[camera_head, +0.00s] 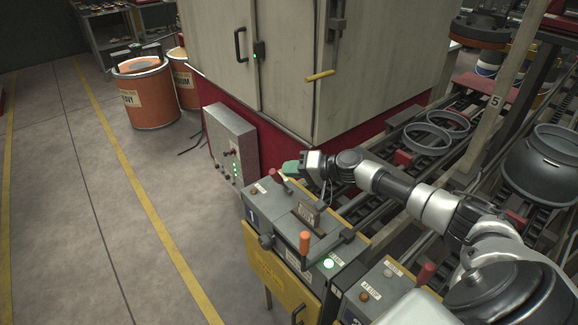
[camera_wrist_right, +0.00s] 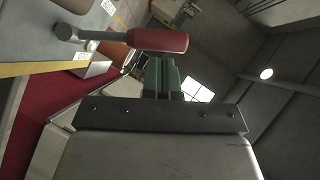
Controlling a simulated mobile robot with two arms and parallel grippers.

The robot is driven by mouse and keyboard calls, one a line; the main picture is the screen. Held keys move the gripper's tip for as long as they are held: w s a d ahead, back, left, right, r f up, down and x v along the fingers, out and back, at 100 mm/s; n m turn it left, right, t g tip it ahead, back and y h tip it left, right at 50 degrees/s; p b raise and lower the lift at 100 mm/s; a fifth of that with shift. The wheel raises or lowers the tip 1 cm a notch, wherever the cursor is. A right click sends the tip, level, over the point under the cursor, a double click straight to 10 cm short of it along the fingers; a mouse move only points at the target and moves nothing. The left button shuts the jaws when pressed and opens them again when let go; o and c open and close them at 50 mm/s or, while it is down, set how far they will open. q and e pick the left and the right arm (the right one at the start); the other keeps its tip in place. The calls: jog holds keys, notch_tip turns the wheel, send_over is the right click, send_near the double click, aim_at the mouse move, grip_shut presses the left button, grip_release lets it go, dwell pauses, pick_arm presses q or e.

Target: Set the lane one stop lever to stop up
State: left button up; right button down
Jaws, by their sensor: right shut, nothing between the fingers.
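The lane one control box (camera_head: 285,225) is grey with a yellow front and a blue "1" plate. A red-handled lever (camera_head: 277,175) stands at its far edge, beside a small label; I take it as the stop lever. In the right wrist view the red handle (camera_wrist_right: 158,40) lies across the picture on a metal arm. My right gripper (camera_head: 288,167) has green fingers, shut and empty, close by the red handle. In the wrist view its fingertips (camera_wrist_right: 160,62) reach the handle's lower edge; I cannot tell whether they touch. My left gripper is not in view.
A second box with another red lever (camera_head: 425,272) is at lower right. A grey panel (camera_head: 231,148) and a large cabinet (camera_head: 330,80) stand behind. The floor at left is clear.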

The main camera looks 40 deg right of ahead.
aim_at(276, 178)
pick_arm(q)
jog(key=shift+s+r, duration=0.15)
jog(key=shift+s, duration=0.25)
pick_arm(e)
jog(key=shift+a+f, duration=0.2)
jog(key=shift+a, duration=0.15)
jog(key=a+n+h+p, duration=0.1)
jog(key=a+p, duration=0.1)
jog(key=p, duration=0.1)
jog(key=shift+s+a+n+g+h, duration=0.1)
jog(key=shift+a+n+g+h, duration=0.2)
jog(key=shift+h, duration=0.1)
jog(key=shift+a+f+p, duration=0.2)
jog(key=shift+f+p, duration=0.1)
jog(key=shift+p, duration=0.1)
jog(key=shift+a+f, duration=0.4)
jog(key=shift+f, duration=0.05)
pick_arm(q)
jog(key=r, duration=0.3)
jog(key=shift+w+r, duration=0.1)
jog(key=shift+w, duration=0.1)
